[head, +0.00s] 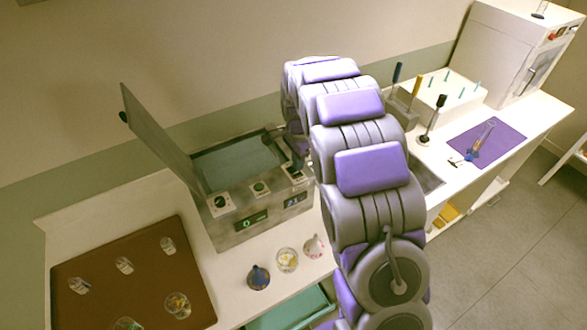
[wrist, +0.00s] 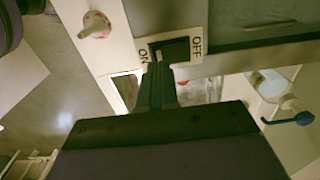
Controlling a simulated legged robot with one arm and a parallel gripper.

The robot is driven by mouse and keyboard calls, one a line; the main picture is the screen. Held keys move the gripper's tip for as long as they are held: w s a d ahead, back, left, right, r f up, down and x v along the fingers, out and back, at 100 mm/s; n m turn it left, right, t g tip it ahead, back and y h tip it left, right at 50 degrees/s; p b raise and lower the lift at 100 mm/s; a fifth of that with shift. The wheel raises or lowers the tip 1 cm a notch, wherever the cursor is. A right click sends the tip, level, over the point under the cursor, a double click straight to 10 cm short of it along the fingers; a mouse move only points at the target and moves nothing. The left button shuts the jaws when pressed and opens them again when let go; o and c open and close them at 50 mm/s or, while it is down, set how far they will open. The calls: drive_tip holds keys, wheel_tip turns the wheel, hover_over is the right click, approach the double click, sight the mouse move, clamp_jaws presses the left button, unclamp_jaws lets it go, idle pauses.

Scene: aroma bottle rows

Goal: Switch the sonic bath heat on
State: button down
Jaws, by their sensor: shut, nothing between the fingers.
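The sonic bath (head: 247,234) is a grey box on the counter with its lid (head: 158,138) raised on the left and its basin (head: 240,160) uncovered. Its front bears lit displays and three switches: left (head: 221,203), middle (head: 260,188) and right (head: 294,174). My gripper (head: 294,158) is over the right end, by the right switch. In the wrist view my shut, empty fingers (wrist: 160,70) are at the ON side of a dark rocker switch (wrist: 178,49) with ON and OFF labels. Contact and the rocker's position are hard to tell; the fingers cover part of it.
A pink-white flask (head: 314,246), a glass dish (head: 287,260) and a dark flask (head: 258,278) stand before the bath. A brown tray (head: 100,262) with several glasses lies left. A purple mat (head: 486,146) and a white machine (head: 508,52) are right.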

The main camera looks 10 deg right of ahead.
drive_tip(key=shift+d, duration=0.35)
drive_tip(key=shift+a, duration=1.2)
drive_tip(key=shift+d+f, duration=0.2)
drive_tip(key=shift+d, duration=0.3)
drive_tip(key=shift+d+f, duration=0.15)
drive_tip(key=shift+d, duration=0.35)
drive_tip(key=shift+a+f, duration=0.25)
drive_tip(key=shift+a, duration=0.6)
drive_tip(key=shift+d+f, duration=0.3)
drive_tip(key=shift+d, duration=0.4)
drive_tip(key=shift+a+r, duration=0.25)
drive_tip(key=shift+a, duration=0.1)
drive_tip(key=shift+a+r, duration=0.2)
drive_tip(key=shift+r, duration=0.4)
drive_tip(key=shift+d+r+p, duration=0.2)
drive_tip(key=shift+r+p, duration=0.2)
drive_tip(key=shift+r, duration=0.35)
drive_tip(key=shift+d+r+p, duration=0.2)
drive_tip(key=shift+r+p, duration=0.15)
drive_tip(key=shift+r, duration=1)
drive_tip(key=shift+a+r+p, duration=0.25)
drive_tip(key=shift+r+p, duration=0.1)
drive_tip(key=shift+r, duration=0.2)
drive_tip(key=shift+d, duration=0.15)
